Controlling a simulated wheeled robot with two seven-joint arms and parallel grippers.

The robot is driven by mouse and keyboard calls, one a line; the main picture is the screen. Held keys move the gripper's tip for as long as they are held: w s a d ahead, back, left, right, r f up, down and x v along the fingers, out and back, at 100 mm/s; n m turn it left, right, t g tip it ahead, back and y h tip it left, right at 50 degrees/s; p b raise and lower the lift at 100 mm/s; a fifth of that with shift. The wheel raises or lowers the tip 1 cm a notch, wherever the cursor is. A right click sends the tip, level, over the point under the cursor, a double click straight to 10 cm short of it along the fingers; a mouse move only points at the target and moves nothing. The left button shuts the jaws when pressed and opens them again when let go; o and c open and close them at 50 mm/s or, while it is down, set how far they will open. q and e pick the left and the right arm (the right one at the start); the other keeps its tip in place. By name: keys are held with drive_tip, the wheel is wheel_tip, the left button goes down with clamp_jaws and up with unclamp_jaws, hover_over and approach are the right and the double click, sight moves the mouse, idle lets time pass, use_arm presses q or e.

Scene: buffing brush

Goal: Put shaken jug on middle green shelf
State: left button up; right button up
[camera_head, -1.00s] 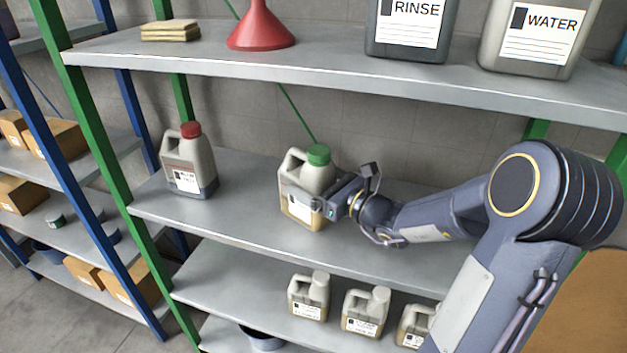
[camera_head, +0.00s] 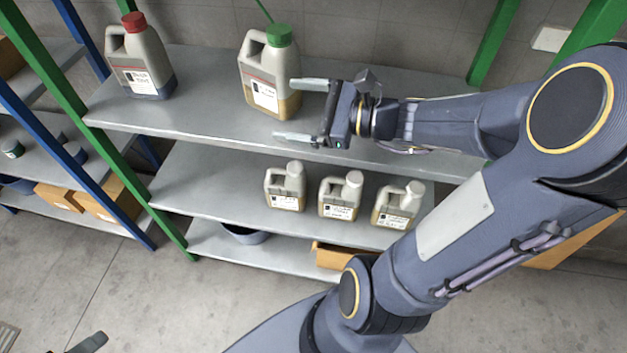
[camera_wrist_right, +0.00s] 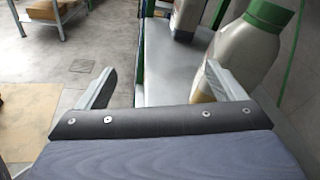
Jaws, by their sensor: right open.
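A grey jug with a green cap (camera_head: 262,72) stands upright on the middle shelf (camera_head: 205,115) of the green-posted rack. It holds yellowish liquid low down, and a label faces front. My right gripper (camera_head: 287,111) is open and empty in front of and right of this jug, apart from it. In the right wrist view the jug (camera_wrist_right: 248,48) shows beyond the right-hand finger, outside the open jaws (camera_wrist_right: 158,85). A dark piece at the bottom left edge of the head view looks like part of my left gripper (camera_head: 88,343); its jaws cannot be made out.
A red-capped jug (camera_head: 137,62) with dark liquid stands left on the same shelf. Three smaller jugs (camera_head: 340,196) stand on the shelf below. A blue-grey bowl (camera_head: 245,234) and a cardboard box (camera_head: 333,258) sit lower. Green posts (camera_head: 95,130) bound the rack.

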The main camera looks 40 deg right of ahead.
drive_tip(key=s+a+f+n+g, duration=0.4)
drive_tip(key=s+a+n+g, duration=0.55)
drive_tip(key=n, duration=0.65)
drive_tip(key=s+d+f+n+t+h, duration=0.1)
drive_tip(key=s+d+f+n+h, duration=0.1)
drive_tip(key=n, duration=0.6)
drive_tip(key=shift+s+f+t+h, duration=0.35)
drive_tip(key=shift+s+f+h, duration=0.25)
drive_tip(key=shift+s+h, duration=0.95)
drive_tip(key=shift+w, duration=0.2)
